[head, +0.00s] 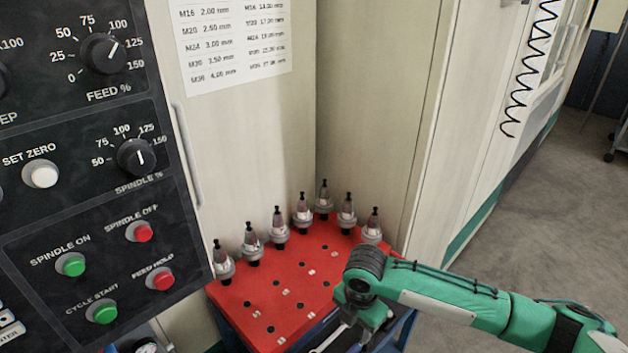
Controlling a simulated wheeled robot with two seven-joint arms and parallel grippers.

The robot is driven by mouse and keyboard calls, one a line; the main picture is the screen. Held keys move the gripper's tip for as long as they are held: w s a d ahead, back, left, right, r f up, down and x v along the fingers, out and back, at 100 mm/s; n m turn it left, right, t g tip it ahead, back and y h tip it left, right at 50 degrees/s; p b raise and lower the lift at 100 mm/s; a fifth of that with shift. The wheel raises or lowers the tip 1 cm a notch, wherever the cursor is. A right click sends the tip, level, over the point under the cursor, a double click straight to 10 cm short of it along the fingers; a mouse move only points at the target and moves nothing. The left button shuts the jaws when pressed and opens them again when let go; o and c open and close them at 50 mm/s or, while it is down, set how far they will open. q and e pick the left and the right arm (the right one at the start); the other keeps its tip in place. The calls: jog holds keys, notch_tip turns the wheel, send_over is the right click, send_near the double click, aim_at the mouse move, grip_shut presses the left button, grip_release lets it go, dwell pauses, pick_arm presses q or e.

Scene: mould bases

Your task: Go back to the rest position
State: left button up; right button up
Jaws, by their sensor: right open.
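My right arm, green with a dark wrist joint, comes in from the right. Its gripper (340,342) hangs at the bottom edge, in front of the red tool rack (262,304). Its jaws are open and partly cut off by the frame; I see nothing held in them. My left gripper is not in the head view.
Several tool holders (278,228) stand upright along the rack's back edges; its front holes look empty. A control panel (100,190) with knobs and buttons fills the left. Cream machine walls (375,110) close in behind the rack. Grey floor (560,220) is clear at right.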

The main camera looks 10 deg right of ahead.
jog(key=s+a+f+m+t+y, duration=0.2)
jog(key=s+a+m+y, duration=0.2)
jog(key=s+a+m, duration=0.5)
jog(key=s+d+f+m+t+h, duration=0.15)
jog(key=s+d+m+h, duration=0.25)
jog(key=s+d+m, duration=1.25)
jog(key=w+f+n+g, duration=0.1)
jog(key=w+f+n, duration=0.15)
jog(key=f, duration=2.65)
jog(key=s+d+f, duration=0.2)
jog(key=s+f, duration=0.7)
jog(key=f, duration=0.2)
jog(key=s+d+f+g, duration=0.1)
jog(key=s+d+f, duration=0.1)
jog(key=s+f, duration=0.8)
jog(key=shift+s+f, duration=0.2)
jog(key=shift+f, duration=0.35)
jog(key=shift+o, duration=0.2)
jog(key=shift+d+g, duration=0.1)
jog(key=shift+g, duration=0.15)
